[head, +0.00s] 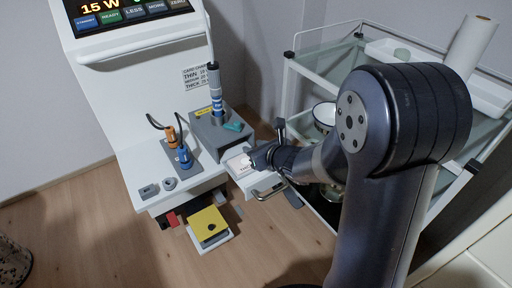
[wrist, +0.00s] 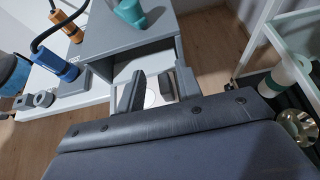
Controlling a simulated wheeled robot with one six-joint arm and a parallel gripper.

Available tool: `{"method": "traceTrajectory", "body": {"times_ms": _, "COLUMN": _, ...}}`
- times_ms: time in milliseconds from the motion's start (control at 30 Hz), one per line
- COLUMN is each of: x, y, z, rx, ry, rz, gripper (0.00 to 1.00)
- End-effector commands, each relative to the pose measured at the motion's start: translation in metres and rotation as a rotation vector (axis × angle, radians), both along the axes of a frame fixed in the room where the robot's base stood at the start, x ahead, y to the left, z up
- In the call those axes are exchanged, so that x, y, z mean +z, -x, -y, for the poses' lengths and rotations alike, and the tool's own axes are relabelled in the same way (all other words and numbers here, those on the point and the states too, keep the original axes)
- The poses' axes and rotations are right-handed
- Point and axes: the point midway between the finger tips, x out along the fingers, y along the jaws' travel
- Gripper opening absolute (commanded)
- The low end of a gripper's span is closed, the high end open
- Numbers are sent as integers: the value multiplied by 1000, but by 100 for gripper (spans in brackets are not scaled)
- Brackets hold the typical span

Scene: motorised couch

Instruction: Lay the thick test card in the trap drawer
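The trap drawer (head: 243,182) stands pulled out of the front of the white machine, with its handle (head: 270,191) at the front. A white card-like piece with small reddish lettering (head: 239,165) lies in it; I cannot read the lettering well enough to name it surely. My gripper (head: 252,160) is over the drawer, pointing down into it. In the wrist view its two dark fingers (wrist: 151,95) stand apart, with a pale round spot (wrist: 150,98) on the white surface between them. I see nothing held. Whether the fingertips touch the white piece is unclear.
A yellow piece with a dark knob (head: 208,222) sits on a low tray, beside a red piece (head: 172,219). Orange (head: 171,136) and blue (head: 184,157) plugs stand on the machine's ledge, left of the grey housing (head: 213,137). A glass-shelved trolley (head: 338,58) stands right.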

Motion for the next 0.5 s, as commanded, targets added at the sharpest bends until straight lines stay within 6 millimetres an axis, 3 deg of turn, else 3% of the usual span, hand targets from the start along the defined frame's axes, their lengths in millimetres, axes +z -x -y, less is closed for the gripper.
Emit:
{"method": "traceTrajectory", "body": {"times_ms": 33, "x": -14, "y": 6, "z": 2, "rx": 0, "ry": 16, "rz": -30, "gripper": 34}}
{"method": "traceTrajectory", "body": {"times_ms": 267, "x": 4, "y": 9, "z": 5, "rx": -1, "ry": 15, "rz": -30, "gripper": 34}}
{"method": "traceTrajectory", "body": {"times_ms": 500, "x": 36, "y": 51, "z": 34, "rx": -5, "ry": 10, "rz": -21, "gripper": 34}}
